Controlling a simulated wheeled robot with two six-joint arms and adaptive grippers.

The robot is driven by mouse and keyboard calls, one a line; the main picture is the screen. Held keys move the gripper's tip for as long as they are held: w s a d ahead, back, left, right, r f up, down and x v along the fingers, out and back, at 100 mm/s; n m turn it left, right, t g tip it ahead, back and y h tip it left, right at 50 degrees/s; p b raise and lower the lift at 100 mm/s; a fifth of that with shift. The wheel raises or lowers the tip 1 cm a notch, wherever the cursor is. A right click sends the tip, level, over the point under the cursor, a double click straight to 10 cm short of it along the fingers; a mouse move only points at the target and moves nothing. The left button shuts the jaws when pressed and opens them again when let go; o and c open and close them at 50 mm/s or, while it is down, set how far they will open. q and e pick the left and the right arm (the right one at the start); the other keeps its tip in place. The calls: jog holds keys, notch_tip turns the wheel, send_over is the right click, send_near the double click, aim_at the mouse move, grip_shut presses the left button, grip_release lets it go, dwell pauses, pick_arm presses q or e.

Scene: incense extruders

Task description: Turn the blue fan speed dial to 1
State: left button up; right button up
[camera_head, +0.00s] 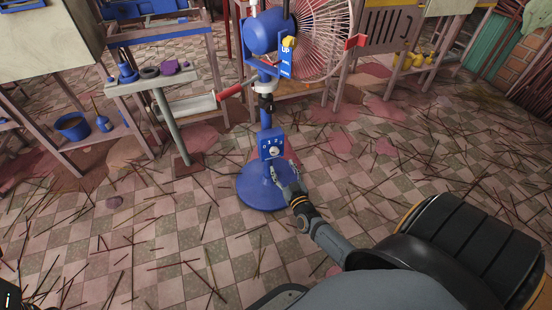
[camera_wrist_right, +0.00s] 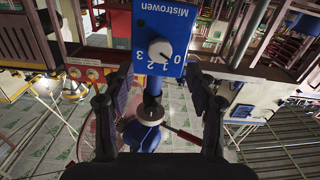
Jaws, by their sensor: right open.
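The blue standing fan (camera_head: 265,38) is upright on a round blue base. Its blue control box (camera_head: 271,143) faces me from the post. The pale round speed dial (camera_head: 274,152) sits on the box with numbers 0 to 3 around it. In the right wrist view the box is upside down and the dial (camera_wrist_right: 160,50) shows clearly. I cannot tell for certain which number it points at. My right gripper (camera_head: 284,175) is just below the box. Its fingers (camera_wrist_right: 159,85) are spread apart and empty, with the dial beyond their tips.
A small table (camera_head: 150,84) with blue and purple items stands left of the fan. A blue bucket (camera_head: 72,126) sits on a low shelf farther left. Thin sticks litter the tiled floor. Tables and benches line the back. The space around the fan base is otherwise open.

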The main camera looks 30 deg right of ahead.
aim_at(275, 154)
jog(key=b+x, duration=0.2)
jog(key=x, duration=0.4)
jog(key=shift+w+f+b, duration=0.2)
jog(key=shift+w+b, duration=0.15)
jog(key=shift+w, duration=0.05)
jog(key=shift+w+d+r, duration=0.1)
jog(key=shift+w+d, duration=0.1)
jog(key=shift+w, duration=0.3)
jog(key=shift+c, duration=0.3)
jog(key=c, duration=1.1)
